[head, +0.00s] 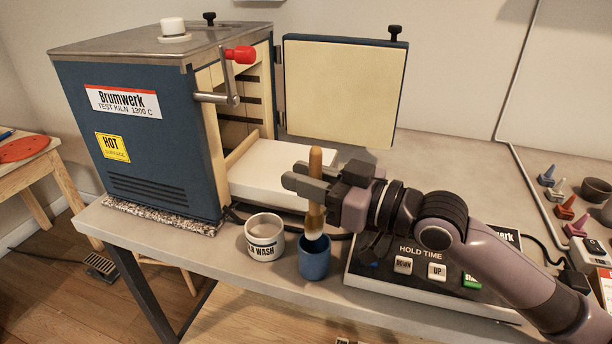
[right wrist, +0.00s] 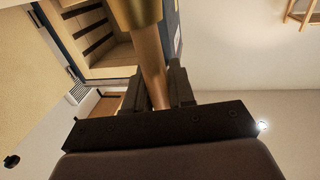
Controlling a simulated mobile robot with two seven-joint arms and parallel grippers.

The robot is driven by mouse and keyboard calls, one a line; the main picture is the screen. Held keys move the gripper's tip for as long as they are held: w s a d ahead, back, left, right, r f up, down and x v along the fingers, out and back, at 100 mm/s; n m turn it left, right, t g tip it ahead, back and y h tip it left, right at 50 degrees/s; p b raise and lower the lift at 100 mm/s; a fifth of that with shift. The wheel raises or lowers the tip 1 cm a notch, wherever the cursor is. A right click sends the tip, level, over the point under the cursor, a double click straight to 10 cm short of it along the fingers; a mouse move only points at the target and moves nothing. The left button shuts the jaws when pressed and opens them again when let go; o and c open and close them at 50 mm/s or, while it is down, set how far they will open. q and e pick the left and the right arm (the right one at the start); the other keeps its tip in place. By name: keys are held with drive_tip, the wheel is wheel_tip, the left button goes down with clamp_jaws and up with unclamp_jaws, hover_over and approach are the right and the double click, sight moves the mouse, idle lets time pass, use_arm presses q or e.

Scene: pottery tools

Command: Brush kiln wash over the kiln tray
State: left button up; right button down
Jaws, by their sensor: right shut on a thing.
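The kiln tray (head: 272,168) is a pale slab that sticks out of the open kiln (head: 150,125). My right gripper (head: 300,180) is shut on the brush (head: 315,165), in front of the tray. The brush is upright, with a wooden handle, and its pale bristle end is down at the mouth of a blue cup (head: 314,262). The bristle tips are hidden by the cup. The brush handle (right wrist: 150,70) also shows between the fingers in the right wrist view. A white kiln wash pot (head: 265,240) stands left of the cup. My left gripper is not in view.
The kiln door (head: 340,92) stands open behind the tray. A control box (head: 425,268) with buttons sits under my right arm. Several small coloured cones (head: 565,208) stand at the right. The table's front edge is close to the pot and cup.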

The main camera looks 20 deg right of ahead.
sight(320, 219)
wheel_tip(320, 219, down, 7)
drive_tip(key=b, duration=0.4)
drive_tip(key=shift+r, duration=0.1)
drive_tip(key=c, duration=0.9)
unclamp_jaws()
